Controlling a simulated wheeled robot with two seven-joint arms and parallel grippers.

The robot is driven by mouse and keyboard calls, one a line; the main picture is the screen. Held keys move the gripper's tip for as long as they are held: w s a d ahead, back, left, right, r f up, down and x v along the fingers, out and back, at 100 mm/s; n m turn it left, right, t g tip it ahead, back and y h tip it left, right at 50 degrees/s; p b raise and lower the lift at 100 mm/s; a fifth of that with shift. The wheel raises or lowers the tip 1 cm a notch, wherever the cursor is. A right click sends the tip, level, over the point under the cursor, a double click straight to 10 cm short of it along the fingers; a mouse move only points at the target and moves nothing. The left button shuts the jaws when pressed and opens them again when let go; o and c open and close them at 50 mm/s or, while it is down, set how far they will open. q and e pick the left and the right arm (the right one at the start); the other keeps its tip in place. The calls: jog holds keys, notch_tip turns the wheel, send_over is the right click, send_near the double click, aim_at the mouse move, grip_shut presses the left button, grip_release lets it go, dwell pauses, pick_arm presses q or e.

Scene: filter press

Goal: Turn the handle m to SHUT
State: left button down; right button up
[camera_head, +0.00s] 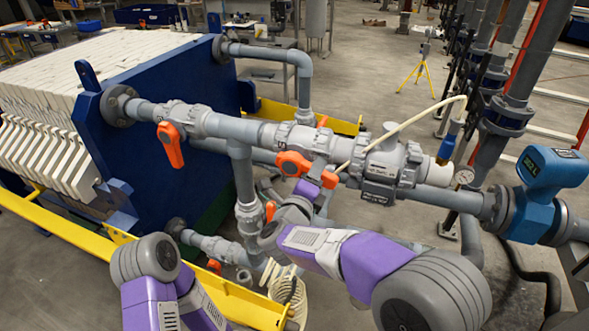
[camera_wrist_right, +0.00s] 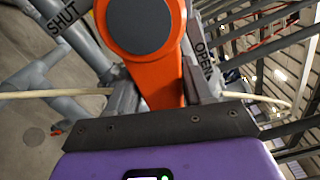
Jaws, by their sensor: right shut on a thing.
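The handle (camera_head: 292,163) is an orange lever with a round hub, on a grey valve in the middle of the head view. My right gripper (camera_head: 326,181) is shut on the lever's free end, to the right of the hub. In the right wrist view the orange handle (camera_wrist_right: 157,75) runs from its grey-capped hub down between the fingers of my right gripper (camera_wrist_right: 163,97). The word SHUT (camera_wrist_right: 62,18) is at upper left of the hub and OPEN (camera_wrist_right: 204,58) is close on the lever's right. My left arm shows at bottom left, but its gripper is not visible.
Another orange handle (camera_head: 170,145) hangs on the pipe to the left. A yellow rail (camera_head: 235,297) and a coiled hose (camera_head: 289,290) lie below.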

jog(key=shift+w+a+f+m+b, duration=0.15)
jog(key=shift+f+m+b, duration=0.35)
jog(key=shift+b, duration=0.75)
jog(key=shift+s+a+f+m+b, duration=0.15)
jog(key=shift+f+m+b, duration=0.4)
jog(key=shift+b, duration=0.7)
jog(key=shift+w+a+f+m+b, duration=0.1)
jog(key=shift+a+f+m+b, duration=0.2)
jog(key=shift+m+b, duration=0.65)
jog(key=a+m+b, duration=0.1)
jog(key=m+b, duration=0.1)
jog(key=b, duration=0.2)
jog(key=a+f+m+b, duration=0.1)
jog(key=m+b, duration=0.2)
jog(key=b, duration=0.2)
jog(key=w+a+m+b, duration=0.1)
jog(key=m+b, duration=0.1)
jog(key=b, duration=0.2)
jog(key=shift+a+f+m, duration=0.15)
jog(key=shift+f+m, duration=0.25)
jog(key=m+b, duration=0.1)
jog(key=a+m+b, duration=0.1)
jog(key=m+b, duration=0.1)
jog(key=shift+w+a+r+m+b, duration=0.15)
jog(key=shift+w+a+m+b, duration=0.1)
jog(key=shift+a+m+b, duration=0.1)
